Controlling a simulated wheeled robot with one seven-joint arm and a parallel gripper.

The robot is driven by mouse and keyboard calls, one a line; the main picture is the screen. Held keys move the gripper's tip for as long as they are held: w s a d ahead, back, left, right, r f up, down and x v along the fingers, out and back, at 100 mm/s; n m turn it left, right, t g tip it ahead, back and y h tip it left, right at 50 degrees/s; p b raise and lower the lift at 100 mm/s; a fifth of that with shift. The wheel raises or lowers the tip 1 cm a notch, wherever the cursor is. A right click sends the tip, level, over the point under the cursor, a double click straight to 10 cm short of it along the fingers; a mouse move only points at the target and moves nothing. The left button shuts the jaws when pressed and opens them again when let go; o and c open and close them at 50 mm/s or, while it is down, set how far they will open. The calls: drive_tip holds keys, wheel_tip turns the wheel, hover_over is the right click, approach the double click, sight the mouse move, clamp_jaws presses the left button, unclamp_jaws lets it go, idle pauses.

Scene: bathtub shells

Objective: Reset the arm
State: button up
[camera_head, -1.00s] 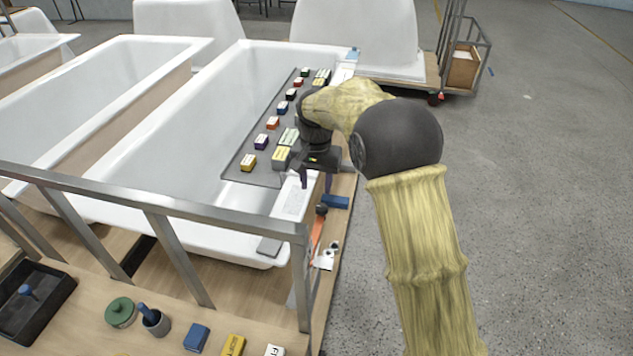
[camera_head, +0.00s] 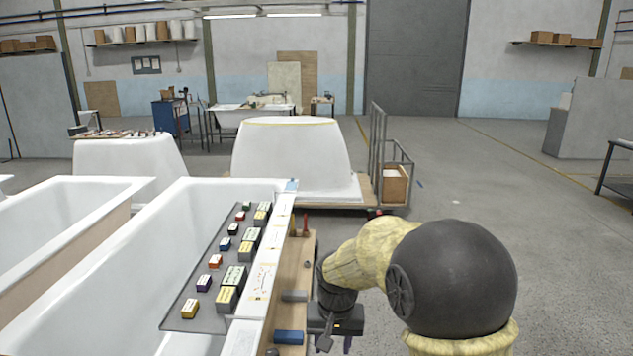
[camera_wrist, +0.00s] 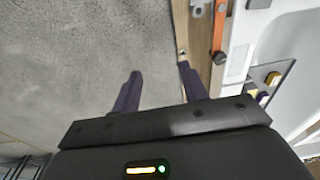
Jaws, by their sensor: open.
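My arm, in a yellowish sleeve with dark joints, stands at the lower right of the head view. My gripper (camera_head: 334,343) is at the bottom of that view, just right of the wooden ledge (camera_head: 296,265) along the bathtub shell (camera_head: 150,262). In the wrist view the two dark purple fingers of my gripper (camera_wrist: 160,90) are spread apart. Nothing is between them except grey floor and the edge of the wooden ledge below.
A grey tray (camera_head: 190,324) with several small coloured boxes lies across the tub. A blue block (camera_head: 289,337) lies on the ledge. An orange-handled tool (camera_wrist: 219,28) shows in the wrist view. A cart (camera_head: 392,185) stands behind. Floor at the right is open.

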drive_tip(key=s+d+t, duration=0.1)
drive_tip(key=s+d, duration=1)
drive_tip(key=s, duration=0.4)
drive_tip(key=shift+s+d+f+n+p, duration=0.15)
drive_tip(key=shift+d+f+n+p, duration=0.1)
drive_tip(key=shift+f+n+p, duration=0.1)
drive_tip(key=shift+d, duration=0.1)
